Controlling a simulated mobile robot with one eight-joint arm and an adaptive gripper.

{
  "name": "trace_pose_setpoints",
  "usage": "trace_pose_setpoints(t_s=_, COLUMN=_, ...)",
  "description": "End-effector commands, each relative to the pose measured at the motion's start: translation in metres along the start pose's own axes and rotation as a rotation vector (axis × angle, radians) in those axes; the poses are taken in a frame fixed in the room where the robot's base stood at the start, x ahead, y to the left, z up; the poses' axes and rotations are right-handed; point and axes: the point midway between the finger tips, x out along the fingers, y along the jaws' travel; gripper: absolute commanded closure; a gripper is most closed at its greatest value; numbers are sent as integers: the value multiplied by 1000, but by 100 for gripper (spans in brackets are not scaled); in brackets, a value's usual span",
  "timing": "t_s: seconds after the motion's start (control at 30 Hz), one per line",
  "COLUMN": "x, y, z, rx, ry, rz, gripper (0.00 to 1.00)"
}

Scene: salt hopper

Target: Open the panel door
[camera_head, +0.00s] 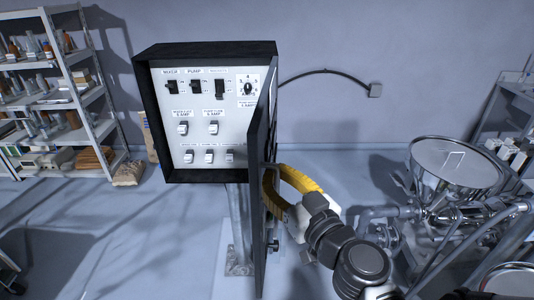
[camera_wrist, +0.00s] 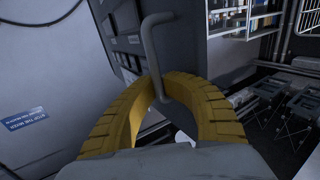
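The panel door (camera_head: 262,200) belongs to a black control box (camera_head: 205,52) in the middle of the head view. It stands swung out toward the camera, nearly edge-on, and the switch face (camera_head: 200,112) is exposed. My gripper (camera_head: 269,176) is at the right side of the door, its yellow fingers curving toward it. In the wrist view, the fingertips (camera_wrist: 159,88) come together around the grey bent door handle (camera_wrist: 150,42). The handle's lower end is partly hidden by the fingers. In the head view, the handle is not clearly visible.
A shelf rack (camera_head: 75,90) with bottles and boxes stands at the left wall. A steel hopper (camera_head: 455,165) with pipes stands at the right, close to my arm. A post (camera_head: 237,225) carries the box. The floor left of the post is clear.

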Motion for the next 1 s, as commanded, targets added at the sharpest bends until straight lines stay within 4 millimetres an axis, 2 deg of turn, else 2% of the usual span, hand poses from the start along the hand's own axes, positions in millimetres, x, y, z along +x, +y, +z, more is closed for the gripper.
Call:
trace_pose_setpoints(t_s=0.27, x=0, y=0, z=0, rx=1, ry=0, rz=0, gripper=100)
trace_pose_setpoints(t_s=0.3, x=0, y=0, z=0, rx=1, ry=0, rz=0, gripper=83)
trace_pose_setpoints(t_s=0.37, x=0, y=0, z=0, rx=1, ry=0, rz=0, gripper=68)
trace_pose_setpoints(t_s=0.77, x=0, y=0, z=-2, rx=0, ry=0, rz=0, gripper=68)
trace_pose_setpoints(t_s=1.0, x=0, y=0, z=-27, rx=3, ry=1, rz=2, gripper=68)
